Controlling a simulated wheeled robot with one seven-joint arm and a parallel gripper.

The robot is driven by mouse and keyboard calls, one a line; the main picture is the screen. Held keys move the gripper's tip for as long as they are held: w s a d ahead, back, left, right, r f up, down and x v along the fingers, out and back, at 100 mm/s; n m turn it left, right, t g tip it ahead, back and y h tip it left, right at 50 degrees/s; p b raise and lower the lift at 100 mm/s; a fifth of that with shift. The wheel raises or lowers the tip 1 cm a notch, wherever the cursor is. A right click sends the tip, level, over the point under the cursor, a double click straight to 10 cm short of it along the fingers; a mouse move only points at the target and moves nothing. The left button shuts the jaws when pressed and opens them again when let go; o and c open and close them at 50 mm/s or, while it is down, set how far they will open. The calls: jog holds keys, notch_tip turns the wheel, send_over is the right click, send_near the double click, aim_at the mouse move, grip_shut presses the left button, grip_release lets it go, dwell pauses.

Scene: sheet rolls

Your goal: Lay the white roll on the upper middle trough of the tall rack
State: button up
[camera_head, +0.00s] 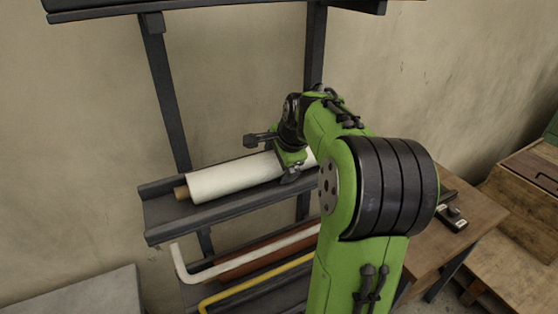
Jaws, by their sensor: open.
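The white roll (232,180) lies lengthwise on a dark trough (190,225) of the tall rack (167,95). I cannot tell whether the fingers touch the roll. Another rack level (215,10) shows at the top of the view.
Below the trough, a lower level holds a white bent pipe (195,277), a brown-red length (262,260) and a yellow pipe (255,284). A wooden table (470,217) with a dark tool (452,217) stands right of my arm. Wooden crates (530,180) stand farther right. A grey surface (85,295) is at lower left.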

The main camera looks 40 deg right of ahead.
jog(key=p+v, duration=0.4)
jog(key=v, duration=0.9)
jog(key=s+a+f+n, duration=0.1)
jog(key=a+n, duration=0.4)
jog(key=a, duration=0.3)
jog(key=s+a+f+n, duration=0.15)
jog(key=a+n, duration=0.25)
jog(key=a, duration=0.5)
jog(key=s+a+f+n+y, duration=0.1)
jog(key=s+a+f+n, duration=0.5)
jog(key=s+n, duration=0.5)
jog(key=shift+s+a+f+n+y+b, duration=0.2)
jog(key=shift+a+n+y+b, duration=0.1)
jog(key=shift+a+n, duration=0.4)
